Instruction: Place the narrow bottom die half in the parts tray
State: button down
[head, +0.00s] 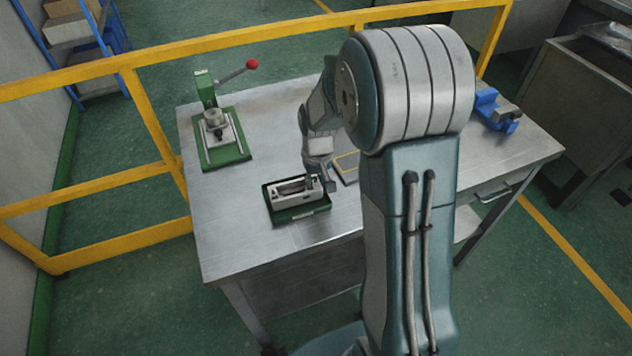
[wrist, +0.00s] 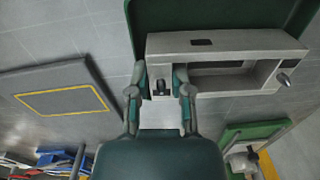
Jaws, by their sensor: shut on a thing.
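My gripper (wrist: 161,76) is shut, its two fingers at the left end of a long pale-grey block (wrist: 215,42) in the wrist view. A small grey piece with a dark pin (wrist: 160,87) shows between the fingers; I take it for the narrow bottom die half, but its shape is mostly hidden. The block has a long opening and a metal knob at its right end. It is over a green tray (wrist: 250,12). In the head view, my gripper (head: 322,184) is at the right end of the block (head: 293,190), on the green tray (head: 300,214).
A dark flat pad with a yellow outline (wrist: 60,97) lies to the left in the wrist view. In the head view, a green-based press (head: 238,155) with a red knob stands back left. A blue vise (head: 490,108) stands at the right. The table's front left is clear.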

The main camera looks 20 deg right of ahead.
jog(key=shift+f, duration=0.4)
jog(key=shift+s+f, duration=0.1)
jog(key=c, duration=0.5)
grip_release()
jog(key=shift+a+f, duration=0.1)
jog(key=shift+f, duration=0.1)
jog(key=shift+c, duration=0.2)
jog(key=shift+r, duration=0.15)
